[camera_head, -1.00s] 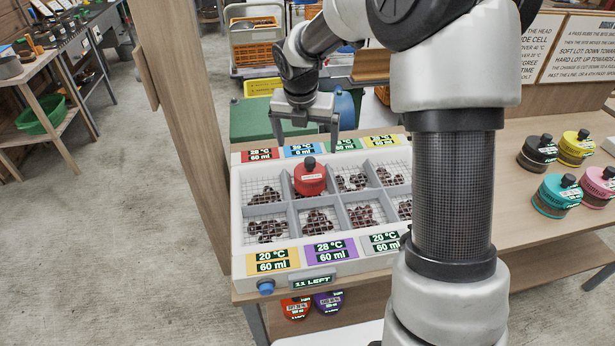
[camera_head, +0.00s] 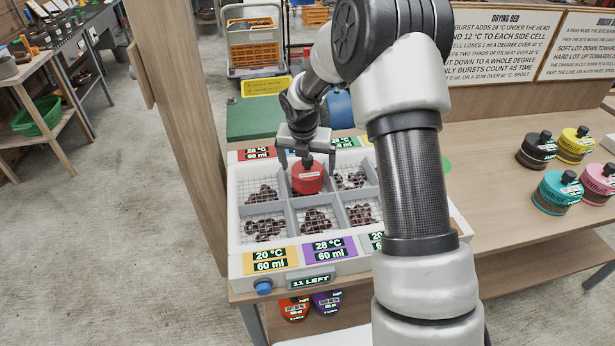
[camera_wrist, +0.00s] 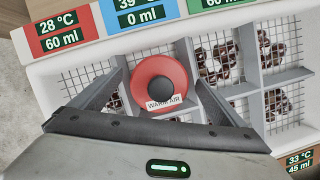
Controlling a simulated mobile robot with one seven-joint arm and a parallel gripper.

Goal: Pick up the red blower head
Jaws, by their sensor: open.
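The red blower head (camera_head: 307,179) sits upright in a back-row compartment of the white drying crate (camera_head: 236,240), second from the left. It has a black knob on top. In the wrist view the red blower head (camera_wrist: 159,80) shows from above, with a "WARM AIR" label. My gripper (camera_head: 306,160) is open above it, with one finger to each side of its knob in the head view. In the wrist view my gripper (camera_wrist: 160,105) has its fingers spread left and right of the head, and I see no clear contact.
Grey dividers and wire mesh separate compartments holding dark chestnuts. Black (camera_head: 537,150), yellow (camera_head: 576,145), teal (camera_head: 558,192) and pink (camera_head: 598,184) heads stand on the bench at right. A wooden post (camera_head: 180,120) rises left of the crate.

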